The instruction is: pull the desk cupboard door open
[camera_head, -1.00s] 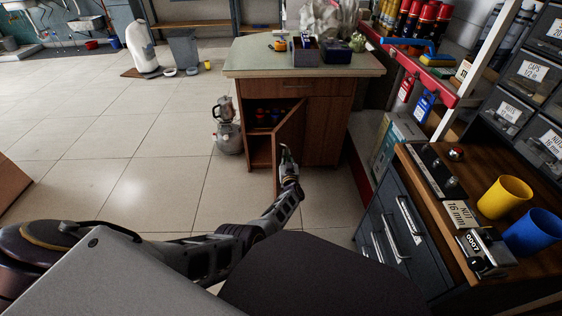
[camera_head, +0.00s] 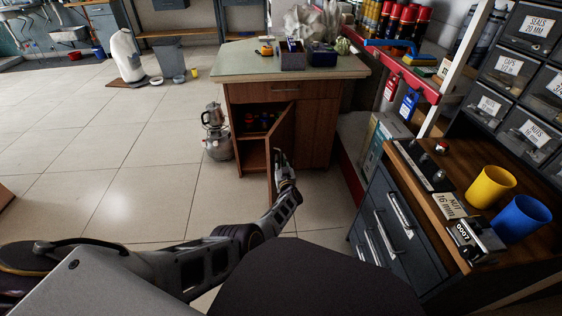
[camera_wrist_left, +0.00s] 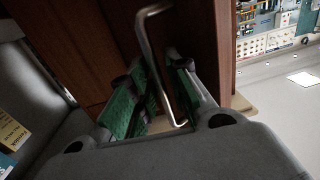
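The desk cupboard (camera_head: 312,125) is a brown wooden cabinet under a green top, with a drawer (camera_head: 275,90) above. Its door (camera_head: 282,130) stands ajar, hinged on its right side, and red and blue things show inside. My left gripper (camera_head: 281,160) is at the outer face of the door, low near its free edge. In the left wrist view, the bent metal handle (camera_wrist_left: 158,65) passes between its green-padded fingers (camera_wrist_left: 155,92), which are close around it. Finger contact is partly hidden. My right gripper is not in view.
A metal kettle and pot (camera_head: 215,130) stand on the floor left of the cupboard. A grey drawer unit (camera_head: 385,225) and workbench with yellow (camera_head: 490,187) and blue cups (camera_head: 522,218) stand close on the right. The tiled floor (camera_head: 120,150) at left is clear.

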